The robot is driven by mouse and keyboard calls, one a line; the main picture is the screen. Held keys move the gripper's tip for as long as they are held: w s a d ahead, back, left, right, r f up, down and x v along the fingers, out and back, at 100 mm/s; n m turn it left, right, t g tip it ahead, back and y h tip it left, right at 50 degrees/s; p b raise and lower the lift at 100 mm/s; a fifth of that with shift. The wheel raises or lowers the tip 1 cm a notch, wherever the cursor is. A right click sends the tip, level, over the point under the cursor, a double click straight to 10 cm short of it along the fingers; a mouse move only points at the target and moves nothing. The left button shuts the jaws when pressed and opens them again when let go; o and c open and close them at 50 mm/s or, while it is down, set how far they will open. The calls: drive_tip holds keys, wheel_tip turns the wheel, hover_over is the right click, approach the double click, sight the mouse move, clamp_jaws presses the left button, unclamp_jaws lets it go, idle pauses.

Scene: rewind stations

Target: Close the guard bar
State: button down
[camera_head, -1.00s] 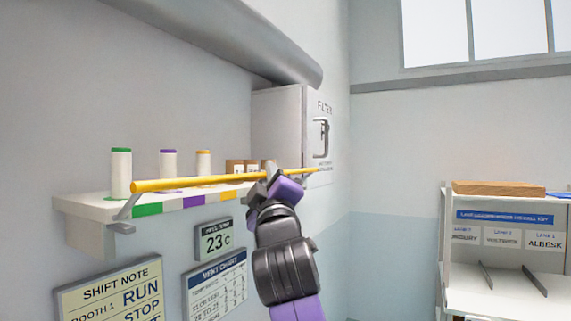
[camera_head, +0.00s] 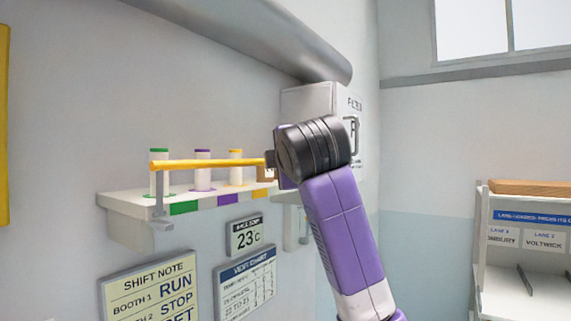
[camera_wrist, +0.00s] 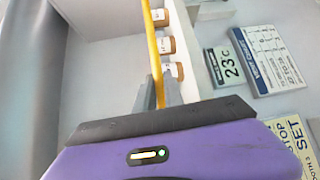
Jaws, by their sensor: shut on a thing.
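The yellow guard bar (camera_head: 210,163) runs level in front of the spools, above the front edge of the shelf (camera_head: 130,205). A grey arm (camera_head: 158,205) at its left end joins it to the shelf's side. My gripper (camera_head: 271,160) is at the bar's right end, partly hidden behind my wrist. In the wrist view, my gripper's fingers (camera_wrist: 158,90) are shut on the bar (camera_wrist: 152,45), which runs away between them. The bar's right support is hidden by my arm.
A filter box (camera_head: 310,102) and a thick pipe (camera_head: 250,40) are close above. Signs (camera_head: 150,287) hang below. A rack (camera_head: 525,240) stands at right.

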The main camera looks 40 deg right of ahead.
drive_tip(key=shift+w+a+n+g, duration=0.1)
drive_tip(key=shift+w+n+g, duration=0.1)
drive_tip(key=shift+n+g, duration=0.1)
idle(0.4)
drive_tip(key=c, duration=1.5)
unclamp_jaws()
drive_tip(key=shift+w, duration=0.1)
drive_tip(key=shift+o, duration=0.2)
drive_tip(key=b+v, duration=0.3)
drive_tip(key=v, duration=0.5)
